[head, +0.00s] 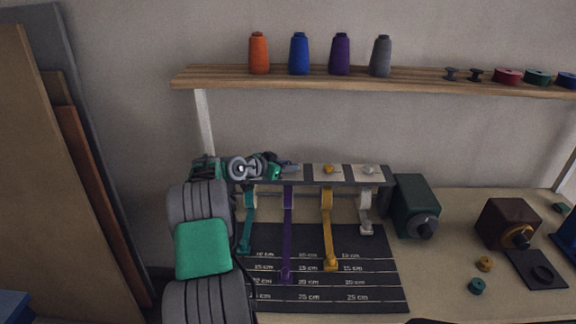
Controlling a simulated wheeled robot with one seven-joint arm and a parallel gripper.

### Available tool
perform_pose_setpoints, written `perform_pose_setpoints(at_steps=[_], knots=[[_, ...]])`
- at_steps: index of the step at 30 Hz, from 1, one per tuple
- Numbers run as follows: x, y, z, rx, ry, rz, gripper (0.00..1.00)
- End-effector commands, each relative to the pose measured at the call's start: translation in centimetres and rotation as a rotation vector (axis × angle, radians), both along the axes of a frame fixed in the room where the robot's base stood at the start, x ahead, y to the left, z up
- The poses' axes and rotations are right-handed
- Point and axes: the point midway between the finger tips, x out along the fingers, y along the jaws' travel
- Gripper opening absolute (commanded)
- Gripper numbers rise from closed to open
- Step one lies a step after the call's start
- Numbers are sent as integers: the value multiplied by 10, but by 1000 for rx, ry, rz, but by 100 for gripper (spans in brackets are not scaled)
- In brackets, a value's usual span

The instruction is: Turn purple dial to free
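A grey rail (347,173) runs across the back of the bench, with pale plates on its top. A yellow dial (328,169) and a whitish dial (368,169) show on two of these plates. A purple strap (287,230) hangs from the rail onto the dark mat. My gripper (293,168) is at the rail above the purple strap, pointing right. No purple dial is visible; the gripper covers the place above the purple strap. Whether the fingers are open or shut on something is too small to tell.
Teal (248,225), yellow (327,230) and white (366,215) straps hang beside it over a marked dark mat (375,270). A green box (415,205) and a brown box (507,222) stand right. A wooden shelf (420,80) with spools is above. Boards lean at left.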

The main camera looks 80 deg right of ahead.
Motion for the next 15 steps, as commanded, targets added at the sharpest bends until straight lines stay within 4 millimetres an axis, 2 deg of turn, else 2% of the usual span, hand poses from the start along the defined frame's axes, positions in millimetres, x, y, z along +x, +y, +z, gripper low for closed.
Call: perform_pose_setpoints(at_steps=[1,10,15], knots=[[0,0,0,0,0,1,24],[1,0,0,0,0,1,0],[1,0,0,0,0,3,0]])
